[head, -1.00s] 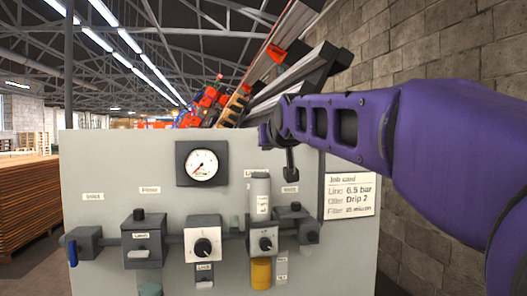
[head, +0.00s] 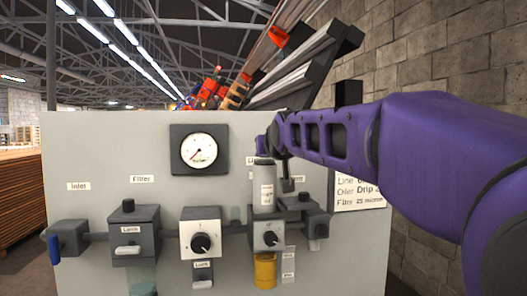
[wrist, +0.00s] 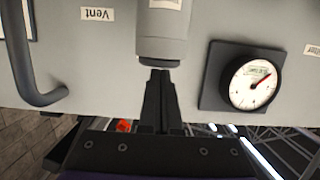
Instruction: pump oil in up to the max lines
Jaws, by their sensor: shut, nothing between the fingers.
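The oiler block (head: 268,236) sits on the right of the panel, with a dial on its front. Below it hangs a bowl of amber oil (head: 264,271); I cannot make out a max line. A pale grey cylinder (head: 265,190) with a label stands above the block. It also shows in the wrist view (wrist: 163,32). My gripper (wrist: 159,73) is shut and empty, its fingertips at the cylinder's end; I cannot tell whether they touch. In the head view the fingers are hard to make out beside the cylinder's top.
A gauge (head: 200,150) is mounted left of the cylinder. A dark bent pipe (wrist: 30,75) stands out near the Vent label (wrist: 95,14). The regulator (head: 201,234), filter block (head: 134,232) and inlet valve (head: 68,238) line up leftward. A brick wall stands at right.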

